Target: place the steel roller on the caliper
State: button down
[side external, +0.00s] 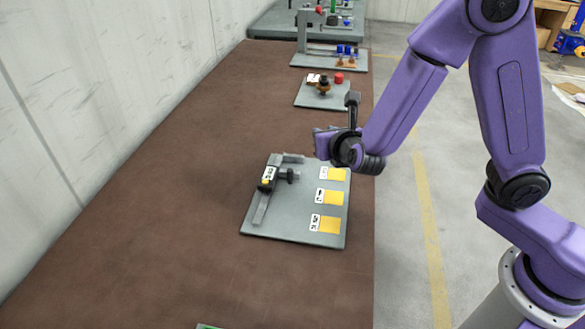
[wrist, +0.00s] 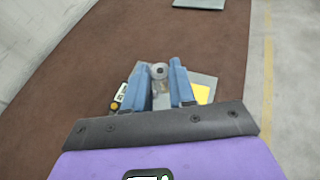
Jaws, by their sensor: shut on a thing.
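The caliper (side external: 262,208) lies on a grey board (side external: 285,222) on the brown bench, with a black slide carrying a white label and a dark knob. My gripper (side external: 322,142) is above the board's far right part, to the right of the caliper's upper end. In the wrist view my gripper (wrist: 160,84) has its two blue fingers closed around the steel roller (wrist: 158,71), a small grey round piece with a dark centre. The roller is hidden in the side view. The caliper is mostly hidden behind the fingers in the wrist view.
The board has several yellow squares (side external: 329,225) with white labels along its right side. Behind it stands a smaller plate (side external: 312,101) with a red and a dark piece. More fixtures (side external: 330,60) are farther back. The bench (side external: 170,200) left of the board is clear.

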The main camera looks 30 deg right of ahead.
jog(key=s+d+f+n+y, duration=0.1)
jog(key=s+d+n+y, duration=0.15)
jog(key=n+y, duration=0.45)
jog(key=shift+m+y, duration=0.3)
jog(key=x, duration=0.5)
jog(key=d+f+x, duration=0.1)
jog(key=x, duration=0.4)
jog(key=f+x, duration=0.1)
jog(key=x, duration=0.4)
jog(key=shift+s+d+f, duration=0.2)
jog(key=shift+s+f, duration=0.05)
jog(key=shift+s, duration=0.05)
jog(key=shift+w+a+f+t, duration=0.1)
jog(key=shift+w+f+t, duration=0.2)
jog(key=shift+w+f, duration=0.25)
jog(key=shift+f, duration=1.6)
jog(key=shift+f, duration=0.1)
jog(key=c, duration=1.2)
grip_release()
jog(key=shift+c, duration=0.2)
